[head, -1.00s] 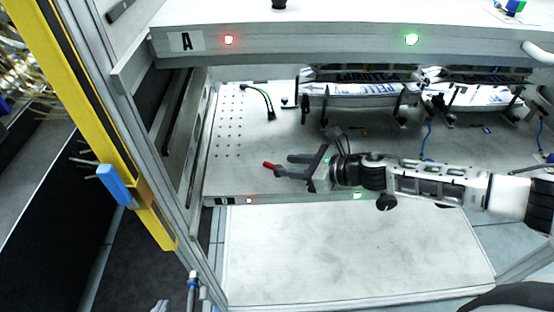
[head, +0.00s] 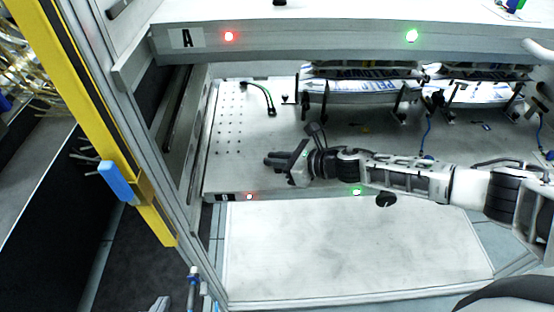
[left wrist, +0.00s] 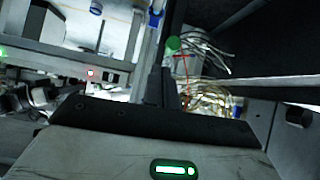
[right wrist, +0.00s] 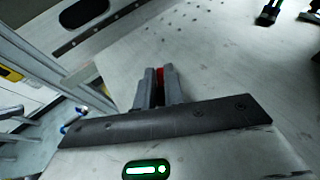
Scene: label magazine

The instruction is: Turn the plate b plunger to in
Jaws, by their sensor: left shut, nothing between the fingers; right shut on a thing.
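Plate B (head: 235,170) is the lower grey plate with a grid of holes at its left, below the plate marked A. The plate B plunger (right wrist: 160,76) shows in the right wrist view as a red piece between the fingers; the rest is hidden. My right gripper (head: 270,160) is over the front left part of plate B and shut on the red plunger; its fingers also show in the right wrist view (right wrist: 157,84). My left gripper (left wrist: 161,84) is shut and empty, away from plate B.
Plate A (head: 310,45) overhangs the back of plate B. Packs of printed labels (head: 360,88) stand in black holders at the back right. A short black and green cable (head: 268,100) lies at the back left. A yellow post (head: 70,90) and a grey frame stand at the left.

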